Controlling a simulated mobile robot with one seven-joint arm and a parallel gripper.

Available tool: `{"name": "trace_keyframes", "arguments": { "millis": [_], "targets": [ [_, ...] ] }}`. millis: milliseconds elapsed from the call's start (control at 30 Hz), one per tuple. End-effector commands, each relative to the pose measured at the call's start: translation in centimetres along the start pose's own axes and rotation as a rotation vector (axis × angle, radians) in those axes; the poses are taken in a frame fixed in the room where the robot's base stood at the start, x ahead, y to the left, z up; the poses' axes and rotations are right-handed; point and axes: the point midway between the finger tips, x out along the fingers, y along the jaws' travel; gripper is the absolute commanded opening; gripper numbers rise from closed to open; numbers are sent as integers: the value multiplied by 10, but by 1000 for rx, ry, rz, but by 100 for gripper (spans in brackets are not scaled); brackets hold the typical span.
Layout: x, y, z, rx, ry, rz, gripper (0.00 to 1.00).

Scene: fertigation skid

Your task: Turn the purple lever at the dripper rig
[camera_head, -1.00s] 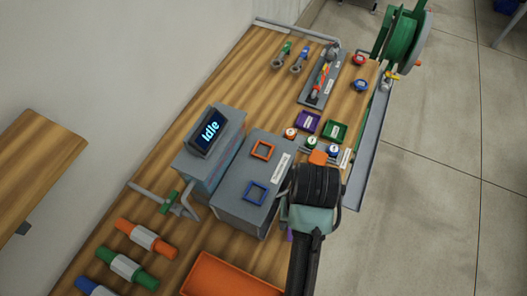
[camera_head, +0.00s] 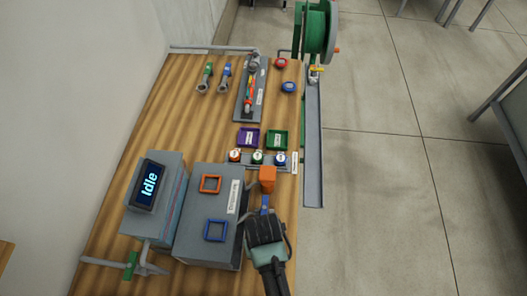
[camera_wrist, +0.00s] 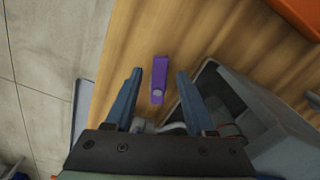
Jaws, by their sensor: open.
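The purple lever (camera_wrist: 159,80) shows in the wrist view as a narrow upright bar with a pale round spot at its lower end. It lies between the two blue fingers of my gripper (camera_wrist: 158,88), with visible gaps on both sides. My gripper is open and nothing is held. In the head view, my gripper (camera_head: 265,208) is above the bench's right edge, beside the grey control box (camera_head: 208,245). The lever cannot be made out in the head view. I cannot tell how far the fingers are above it.
An orange block (camera_head: 267,178) shows just beyond my gripper. The grey box (camera_wrist: 245,105) stands close to the right finger in the wrist view. A screen (camera_head: 150,185) reads "Idle". Purple (camera_head: 248,138) and green (camera_head: 277,139) trays lie farther back.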

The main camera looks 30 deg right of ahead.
Motion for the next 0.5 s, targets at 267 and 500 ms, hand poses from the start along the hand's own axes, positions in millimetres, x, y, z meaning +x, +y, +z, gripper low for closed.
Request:
{"name": "trace_keyframes", "arguments": {
  "millis": [267,500],
  "targets": [
    [7,0,0,0,2,0,55],
    [6,0,0,0,1,0,35]
  ]
}}
